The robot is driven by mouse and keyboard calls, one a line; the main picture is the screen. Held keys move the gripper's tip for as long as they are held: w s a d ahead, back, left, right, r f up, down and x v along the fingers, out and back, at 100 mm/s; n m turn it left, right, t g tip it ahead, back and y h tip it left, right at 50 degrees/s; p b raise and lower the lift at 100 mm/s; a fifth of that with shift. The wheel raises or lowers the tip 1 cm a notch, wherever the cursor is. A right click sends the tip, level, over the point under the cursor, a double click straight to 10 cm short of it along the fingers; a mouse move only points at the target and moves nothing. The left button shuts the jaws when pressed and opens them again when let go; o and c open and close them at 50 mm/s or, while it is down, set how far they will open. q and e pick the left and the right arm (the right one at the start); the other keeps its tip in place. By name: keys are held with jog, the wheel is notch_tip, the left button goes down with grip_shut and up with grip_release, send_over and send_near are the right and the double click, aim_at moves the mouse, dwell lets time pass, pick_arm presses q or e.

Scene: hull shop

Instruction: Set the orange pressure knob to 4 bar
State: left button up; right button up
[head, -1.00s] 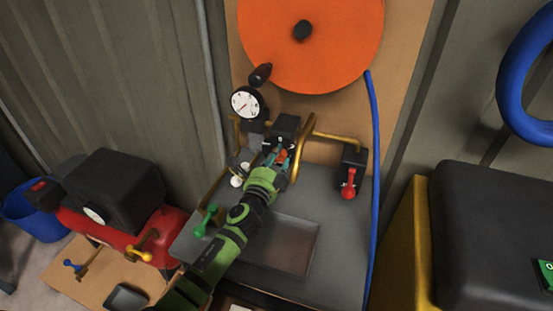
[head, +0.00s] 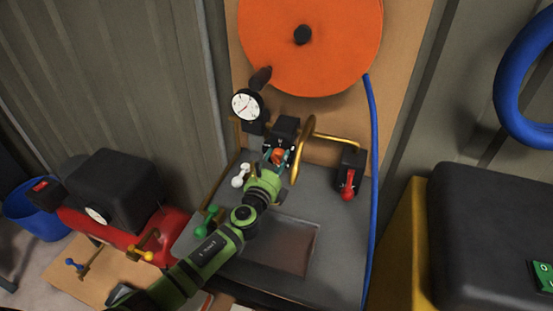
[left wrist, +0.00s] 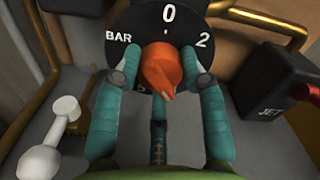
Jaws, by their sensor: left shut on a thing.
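The orange pressure knob (left wrist: 160,68) sits in front of a black dial (left wrist: 126,24) marked BAR, 0 and 2. 0 is at the top and 2 at the upper right; the lower marks are mostly hidden by the knob and fingers. The knob's pointed end faces downward, slightly right. My left gripper (left wrist: 163,75) is shut on the knob, a teal finger on each side. In the head view the knob (head: 278,155) shows small between the fingers. The round white gauge (head: 247,105) stands up and left of it; its reading is too small to tell. My right gripper is not in view.
A white lever (left wrist: 50,140) is close to the left finger, and a red-handled JET valve (head: 348,185) stands to the right. A green lever (head: 208,220) is beside my left arm. Brass pipes (head: 305,145) run beside the knob. An orange reel (head: 310,60) hangs above.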

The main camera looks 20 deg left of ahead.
pick_arm(q)
jog(key=shift+m, duration=0.5)
jog(key=o, duration=1.2)
jog(key=shift+c, duration=0.2)
jog(key=s, duration=1.2)
jog(key=shift+a, duration=0.2)
